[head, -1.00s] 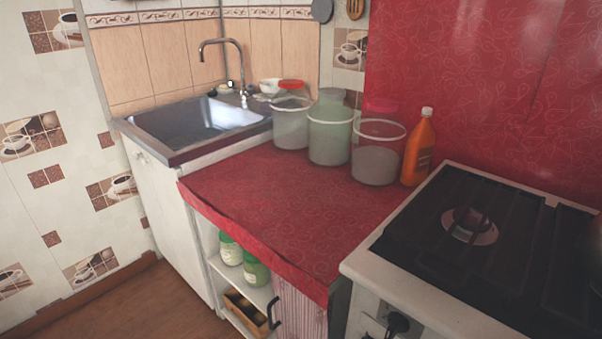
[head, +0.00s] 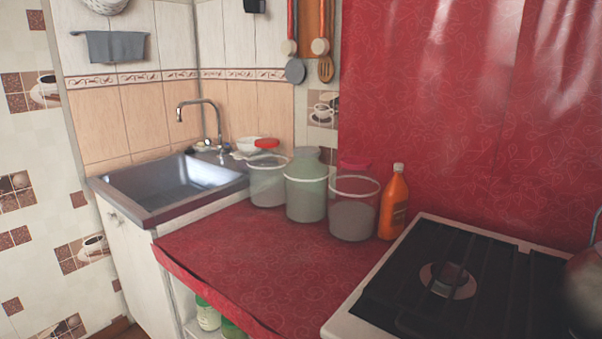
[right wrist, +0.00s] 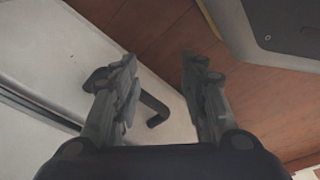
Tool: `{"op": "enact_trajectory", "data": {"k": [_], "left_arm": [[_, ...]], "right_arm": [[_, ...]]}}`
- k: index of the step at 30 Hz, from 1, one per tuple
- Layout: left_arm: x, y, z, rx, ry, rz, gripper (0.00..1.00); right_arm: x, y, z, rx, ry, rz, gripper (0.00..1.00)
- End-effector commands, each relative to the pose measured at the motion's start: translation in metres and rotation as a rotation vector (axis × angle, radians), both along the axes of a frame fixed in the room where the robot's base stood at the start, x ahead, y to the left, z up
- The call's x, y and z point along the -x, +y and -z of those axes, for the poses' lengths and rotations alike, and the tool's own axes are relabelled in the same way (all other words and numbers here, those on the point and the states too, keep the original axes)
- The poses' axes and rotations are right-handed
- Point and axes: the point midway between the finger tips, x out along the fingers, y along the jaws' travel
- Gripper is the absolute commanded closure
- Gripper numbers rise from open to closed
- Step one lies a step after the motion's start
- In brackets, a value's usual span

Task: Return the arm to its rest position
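My right gripper (right wrist: 158,80) shows in the right wrist view with its two dark fingers apart and nothing between them. Below and beyond it are a light cabinet front with a dark bar handle (right wrist: 152,108) and a brown wooden floor (right wrist: 160,35). I cannot tell whether the left finger touches the handle or only overlaps it in the picture. Neither gripper shows in the head view, and my left gripper is in no frame.
The red oilcloth counter (head: 250,255) has free room in front of several jars (head: 306,195) and an orange bottle (head: 393,205). A sink (head: 170,185) is at the left, a stove (head: 455,285) at the right. A blurred round object (head: 588,285) shows at the right edge.

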Motion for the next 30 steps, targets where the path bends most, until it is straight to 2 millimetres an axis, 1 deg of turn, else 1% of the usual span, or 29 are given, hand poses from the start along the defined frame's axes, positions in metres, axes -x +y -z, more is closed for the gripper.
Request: {"op": "enact_trajectory", "data": {"k": [1, 5, 8, 15, 18, 21, 24, 30], "left_arm": [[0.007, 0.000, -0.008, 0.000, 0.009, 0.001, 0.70], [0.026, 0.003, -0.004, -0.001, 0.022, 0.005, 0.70], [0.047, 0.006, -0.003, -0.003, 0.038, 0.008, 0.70], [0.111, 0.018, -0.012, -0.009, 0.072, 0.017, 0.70], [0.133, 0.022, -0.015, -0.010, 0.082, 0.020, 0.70], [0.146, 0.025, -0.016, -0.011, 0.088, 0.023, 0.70], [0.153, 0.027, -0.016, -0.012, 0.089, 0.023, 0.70], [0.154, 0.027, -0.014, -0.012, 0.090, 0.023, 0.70]], "right_arm": [[0.008, -0.001, -0.008, 0.001, 0.011, -0.001, 0.60], [0.027, -0.004, -0.004, 0.003, 0.025, -0.005, 0.60], [0.048, -0.007, -0.003, 0.005, 0.041, -0.008, 0.60], [0.112, -0.019, -0.011, 0.011, 0.077, -0.016, 0.60], [0.133, -0.023, -0.014, 0.012, 0.085, -0.019, 0.60], [0.147, -0.026, -0.016, 0.014, 0.092, -0.021, 0.60], [0.154, -0.028, -0.015, 0.014, 0.093, -0.022, 0.60], [0.155, -0.028, -0.013, 0.014, 0.093, -0.023, 0.60]]}}
